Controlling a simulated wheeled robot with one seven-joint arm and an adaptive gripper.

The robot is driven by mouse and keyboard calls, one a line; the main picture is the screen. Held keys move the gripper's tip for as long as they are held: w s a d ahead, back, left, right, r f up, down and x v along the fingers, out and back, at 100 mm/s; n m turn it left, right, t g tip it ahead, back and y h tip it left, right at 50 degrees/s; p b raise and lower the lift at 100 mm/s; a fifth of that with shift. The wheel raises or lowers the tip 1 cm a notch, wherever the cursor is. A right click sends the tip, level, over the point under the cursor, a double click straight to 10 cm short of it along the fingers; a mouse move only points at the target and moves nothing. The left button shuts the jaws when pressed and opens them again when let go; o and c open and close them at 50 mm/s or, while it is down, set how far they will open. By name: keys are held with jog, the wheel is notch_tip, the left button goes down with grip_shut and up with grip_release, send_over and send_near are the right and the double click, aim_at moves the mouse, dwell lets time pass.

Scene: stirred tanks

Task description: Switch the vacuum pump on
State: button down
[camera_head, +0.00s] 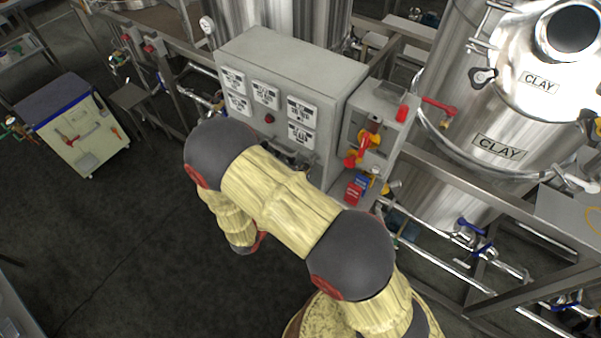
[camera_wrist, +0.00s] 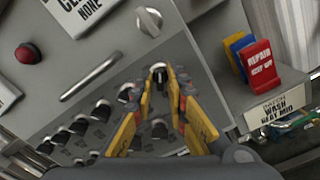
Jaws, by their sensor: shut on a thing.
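The grey control cabinet (camera_head: 345,105) stands at the centre of the head view, with white label plates and a red button (camera_head: 270,118). Its panel (camera_wrist: 60,108) fills much of the wrist view and carries several black knobs in rows. My gripper (camera_wrist: 160,86) is at this panel, its yellow-padded fingers shut on a black knob (camera_wrist: 158,72) with a pale mark. Another black knob sits just below, between the fingers. No label for the gripped knob is readable, so I cannot tell whether it is the vacuum pump switch. My arm mostly hides the gripper in the head view.
A silver rotary knob (camera_wrist: 149,21) and a metal bar handle (camera_wrist: 91,77) are near the fingers. A red block (camera_wrist: 261,66) with blue and yellow ones stands on a ledge at right. Steel tanks (camera_head: 495,150) and pipes lie right; a cart (camera_head: 72,120) stands left.

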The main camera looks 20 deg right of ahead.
jog(key=c, duration=2)
grip_release()
jog(key=shift+o, duration=0.2)
jog(key=v, duration=1.2)
